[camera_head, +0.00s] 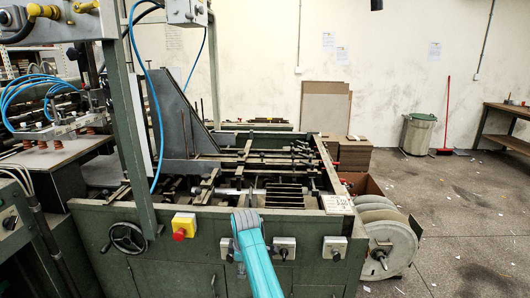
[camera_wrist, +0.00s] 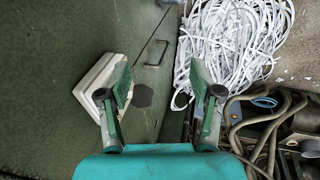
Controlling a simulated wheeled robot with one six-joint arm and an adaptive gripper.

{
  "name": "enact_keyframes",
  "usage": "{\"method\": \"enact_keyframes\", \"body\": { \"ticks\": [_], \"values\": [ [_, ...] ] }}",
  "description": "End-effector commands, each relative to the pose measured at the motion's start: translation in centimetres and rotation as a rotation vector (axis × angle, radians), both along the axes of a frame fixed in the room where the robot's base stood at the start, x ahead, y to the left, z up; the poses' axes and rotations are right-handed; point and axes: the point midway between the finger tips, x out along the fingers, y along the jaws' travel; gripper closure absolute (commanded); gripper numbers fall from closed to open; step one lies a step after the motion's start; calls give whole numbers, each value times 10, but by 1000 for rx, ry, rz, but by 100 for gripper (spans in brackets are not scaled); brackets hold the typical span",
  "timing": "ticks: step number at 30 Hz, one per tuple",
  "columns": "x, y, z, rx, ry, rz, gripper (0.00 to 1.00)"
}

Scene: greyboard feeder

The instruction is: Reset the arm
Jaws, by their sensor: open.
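My gripper (camera_wrist: 162,85) shows in the wrist view with its two fingers spread wide apart and nothing between them. Beyond the fingers are a dark green machine panel and a heap of shredded white paper strips. In the head view my teal arm (camera_head: 255,260) reaches up from the bottom edge in front of the green feeder machine (camera_head: 160,245). My gripper cannot be made out in the head view.
The machine front has a handwheel (camera_head: 128,238), a red stop button on a yellow box (camera_head: 183,226) and small control boxes. White paper strips (camera_wrist: 235,45) and hoses (camera_wrist: 265,125) lie close by in the wrist view. Open floor (camera_head: 470,220) is at the right.

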Motion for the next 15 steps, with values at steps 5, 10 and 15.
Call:
{"method": "enact_keyframes", "body": {
  "ticks": [5, 10, 15],
  "values": [
    [-23, -28, -74, 43, -52, -101, 35],
    [-52, -54, -131, 92, -110, -198, 35],
    [-88, -81, -179, 145, -165, -293, 35]
  ]
}}
